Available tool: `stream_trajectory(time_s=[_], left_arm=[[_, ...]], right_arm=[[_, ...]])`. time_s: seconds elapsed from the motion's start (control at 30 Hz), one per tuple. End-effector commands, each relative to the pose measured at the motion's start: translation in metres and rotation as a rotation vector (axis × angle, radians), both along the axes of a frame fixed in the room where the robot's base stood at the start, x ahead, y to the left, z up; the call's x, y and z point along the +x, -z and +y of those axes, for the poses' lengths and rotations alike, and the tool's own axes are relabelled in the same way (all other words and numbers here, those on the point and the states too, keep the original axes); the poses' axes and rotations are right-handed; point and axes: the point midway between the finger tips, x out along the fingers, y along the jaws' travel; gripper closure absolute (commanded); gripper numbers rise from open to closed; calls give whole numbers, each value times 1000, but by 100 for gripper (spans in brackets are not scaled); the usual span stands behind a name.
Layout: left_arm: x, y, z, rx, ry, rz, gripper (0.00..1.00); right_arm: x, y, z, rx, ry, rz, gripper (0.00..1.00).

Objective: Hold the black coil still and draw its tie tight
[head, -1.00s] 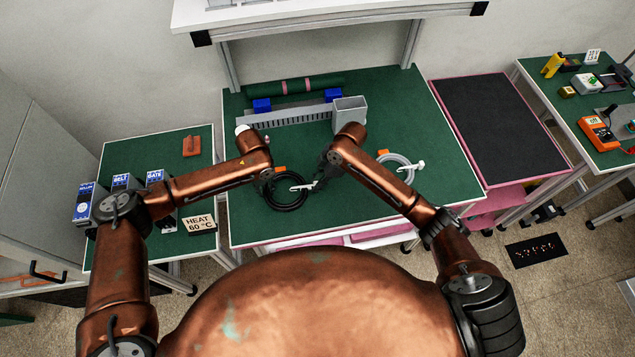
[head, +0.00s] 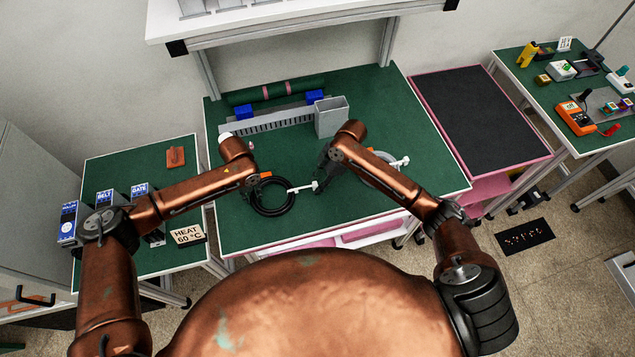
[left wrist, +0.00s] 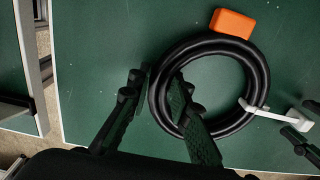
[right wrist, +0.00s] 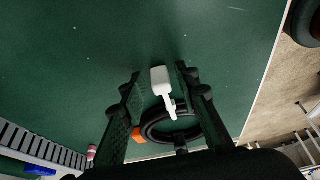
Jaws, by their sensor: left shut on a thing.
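The black coil (head: 272,211) lies on the green table near its front. A white tie (head: 302,189) crosses its right side, its tail sticking out to the right. In the left wrist view the left gripper (left wrist: 156,82) straddles the left side of the coil (left wrist: 262,75), one finger inside the ring and one outside, shut on it. My right gripper (head: 322,178) is to the right of the coil. In the right wrist view its fingers (right wrist: 160,82) are apart, with the tie's broad white end (right wrist: 160,80) between them and gaps visible on both sides.
An orange block (left wrist: 232,23) touches or nearly touches the coil's far edge. A pale coil (head: 385,158) with its own white tie lies to the right, partly behind my right arm. A grey box (head: 331,117) and a slotted duct (head: 262,124) stand at the back.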

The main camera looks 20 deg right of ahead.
Motion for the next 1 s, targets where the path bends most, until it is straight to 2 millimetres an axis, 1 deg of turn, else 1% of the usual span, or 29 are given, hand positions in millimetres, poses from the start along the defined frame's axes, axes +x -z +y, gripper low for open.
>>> stream_trajectory(time_s=[0.3, 0.43, 0.57, 0.8, 0.9, 1.0], left_arm=[[0, 0, -1, -3, 1, 0, 100], [0, -1, -2, -3, 1, -1, 100], [0, -1, -2, -3, 1, -1, 100], [0, -1, -2, -4, 1, -1, 100], [0, -1, -2, -4, 1, -1, 100], [0, -1, -2, -3, 1, -1, 100]], right_arm=[[0, -1, 1, 1, -1, 0, 67], [0, -10, -4, 1, -1, -1, 67], [0, -32, -12, 0, -2, -4, 67], [0, -78, -32, 0, -1, -3, 67], [-1, -93, -38, 0, -1, -1, 67], [-1, -103, -43, 0, -1, 0, 67]])
